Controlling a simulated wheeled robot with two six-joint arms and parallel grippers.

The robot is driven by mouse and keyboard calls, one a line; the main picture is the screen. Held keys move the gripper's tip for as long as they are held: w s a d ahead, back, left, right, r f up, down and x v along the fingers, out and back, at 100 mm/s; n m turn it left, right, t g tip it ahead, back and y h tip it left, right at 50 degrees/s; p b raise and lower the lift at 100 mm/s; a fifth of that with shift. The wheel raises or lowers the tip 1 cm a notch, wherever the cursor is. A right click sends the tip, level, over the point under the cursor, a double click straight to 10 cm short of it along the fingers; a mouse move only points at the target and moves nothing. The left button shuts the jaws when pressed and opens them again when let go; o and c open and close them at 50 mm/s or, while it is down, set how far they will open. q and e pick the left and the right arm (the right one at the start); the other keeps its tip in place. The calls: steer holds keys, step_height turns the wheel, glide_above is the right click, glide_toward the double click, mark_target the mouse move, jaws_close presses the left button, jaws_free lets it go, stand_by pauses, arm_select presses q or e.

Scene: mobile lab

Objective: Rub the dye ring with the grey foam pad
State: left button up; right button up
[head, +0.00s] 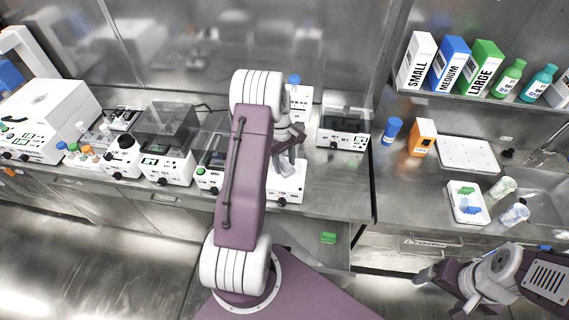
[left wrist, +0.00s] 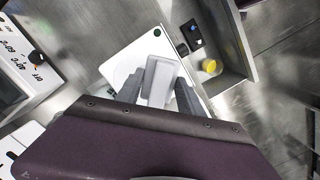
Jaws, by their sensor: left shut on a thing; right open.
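My left gripper (head: 288,150) is at the end of the arm in the middle of the head view, over a white bench device (head: 288,186). In the left wrist view this gripper (left wrist: 158,92) is shut on the grey foam pad (left wrist: 158,78). The pad stands between the two fingers, above the device's white top (left wrist: 150,48). A faint round area (left wrist: 124,73) shows on that top beside the pad. I cannot make out a dye ring; the pad and fingers hide part of the surface. Whether the pad touches it I cannot tell. My right gripper (head: 425,275) is open and empty at the lower right.
Several instruments line the bench to the left, including a clear-lidded one (head: 165,130). A dark-topped device (head: 344,127) stands to the right. A yellow-capped item (left wrist: 210,66) shows in the wrist view.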

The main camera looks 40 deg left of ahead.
arm_select(q)
steer(key=shift+s+d+r+p, duration=0.1)
steer(key=shift+r+p, duration=0.25)
steer(key=shift+r, duration=0.25)
steer(key=shift+s+d+r+p, duration=0.1)
steer(key=shift+r+p, duration=0.2)
steer(key=shift+r, duration=0.3)
steer(key=shift+r+p, duration=0.4)
steer(key=shift+r, duration=0.05)
steer(key=shift+w+a+f, duration=0.1)
steer(key=shift+w, duration=0.05)
